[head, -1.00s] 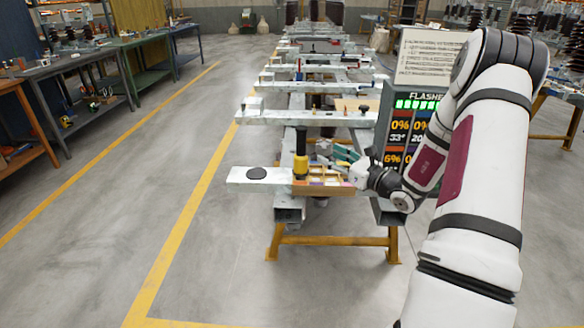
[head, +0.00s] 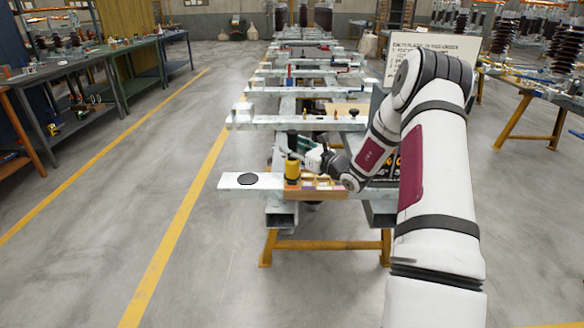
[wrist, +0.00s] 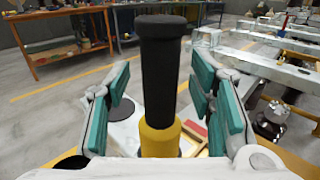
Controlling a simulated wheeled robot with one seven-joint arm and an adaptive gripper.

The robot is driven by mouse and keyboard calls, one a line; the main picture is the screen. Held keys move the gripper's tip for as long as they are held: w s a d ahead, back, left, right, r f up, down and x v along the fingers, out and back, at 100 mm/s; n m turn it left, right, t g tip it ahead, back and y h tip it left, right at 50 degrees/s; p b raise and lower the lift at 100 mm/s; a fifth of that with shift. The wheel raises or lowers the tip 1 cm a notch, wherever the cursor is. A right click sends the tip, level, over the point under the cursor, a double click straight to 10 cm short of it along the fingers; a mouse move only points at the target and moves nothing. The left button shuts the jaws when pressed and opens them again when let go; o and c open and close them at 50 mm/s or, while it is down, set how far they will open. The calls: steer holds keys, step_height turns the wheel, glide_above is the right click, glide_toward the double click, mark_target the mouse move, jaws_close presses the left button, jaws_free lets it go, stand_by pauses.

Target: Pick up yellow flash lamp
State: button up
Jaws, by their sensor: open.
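The yellow flash lamp (head: 292,168) stands upright at the left end of a wooden tray (head: 318,193) on the nearest metal beam. Its yellow base also shows in the wrist view (wrist: 160,138), with a tall black upper part (wrist: 160,60) above it. In the wrist view my gripper (wrist: 160,100) is open, with teal finger pads on both sides of the lamp and visible gaps between pads and lamp.
A black round disc (head: 247,179) lies on the left end of the beam (head: 228,181). More beams with parts run back behind it. A sign board (head: 420,58) stands behind my arm. The floor at left is clear up to the workbenches (head: 75,75).

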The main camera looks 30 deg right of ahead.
steer(key=shift+w+a, duration=0.1)
steer(key=shift+w, duration=0.35)
jaws_close()
steer(key=shift+r, duration=0.2)
